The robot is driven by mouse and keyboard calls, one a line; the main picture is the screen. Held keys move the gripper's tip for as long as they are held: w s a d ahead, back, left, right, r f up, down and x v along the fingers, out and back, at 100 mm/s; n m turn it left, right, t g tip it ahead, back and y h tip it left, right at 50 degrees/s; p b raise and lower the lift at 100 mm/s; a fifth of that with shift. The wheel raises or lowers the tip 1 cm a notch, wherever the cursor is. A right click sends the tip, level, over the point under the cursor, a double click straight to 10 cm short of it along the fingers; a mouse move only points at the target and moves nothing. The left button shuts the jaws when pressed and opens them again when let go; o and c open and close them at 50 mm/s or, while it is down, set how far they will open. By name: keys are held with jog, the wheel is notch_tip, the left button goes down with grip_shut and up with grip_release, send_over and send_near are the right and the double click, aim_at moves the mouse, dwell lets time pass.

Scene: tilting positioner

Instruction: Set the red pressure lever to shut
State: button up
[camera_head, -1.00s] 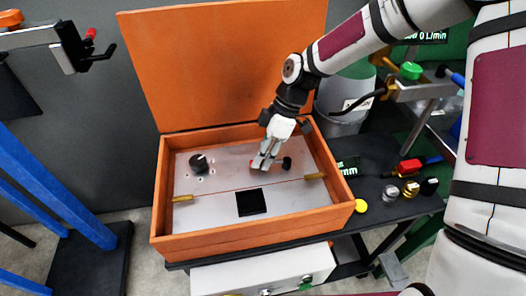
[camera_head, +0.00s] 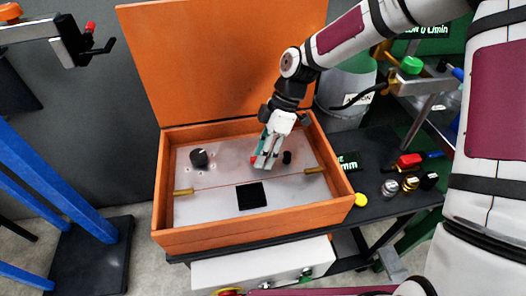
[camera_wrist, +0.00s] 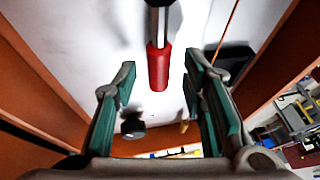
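The red pressure lever (camera_wrist: 158,68) shows in the wrist view as a red grip on a metal rod, above the pale panel. Its grip end points down the picture, between the finger lines. In the head view only a small red part (camera_head: 253,160) shows beside my fingers, which hide the rest. My gripper (camera_wrist: 160,85) is open, with teal pads on either side of the grip's end and a visible gap on both sides. In the head view my gripper (camera_head: 265,162) reaches down into the orange box, low over the panel.
The orange box (camera_head: 240,239) has raised walls and an open lid (camera_head: 220,60) behind. Its panel also carries a black knob (camera_head: 199,158), a black square (camera_head: 251,196) and brass-coloured pieces. A red valve handle (camera_head: 409,160) and several small knobs sit on the dark bench at right.

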jog(key=v, duration=1.2)
dwell(0.4)
jog(key=s+d+r+m+t+h, duration=0.1)
jog(key=s+d+r+m+t, duration=0.1)
jog(key=s+d+r+m, duration=0.3)
jog(key=s+d+r+m+t+h+p, duration=0.1)
jog(key=s+d+r+m, duration=0.3)
jog(key=s+m, duration=0.4)
jog(key=s+d+r+m+t+h, duration=0.2)
jog(key=s+d+r+m+t, duration=0.2)
jog(key=s, duration=0.9)
jog(key=d+r+m, duration=0.1)
jog(key=d+m, duration=0.1)
jog(key=m, duration=0.1)
jog(key=shift+s+r+p, duration=0.2)
jog(key=shift+r+p, duration=0.1)
jog(key=shift+c, duration=0.3)
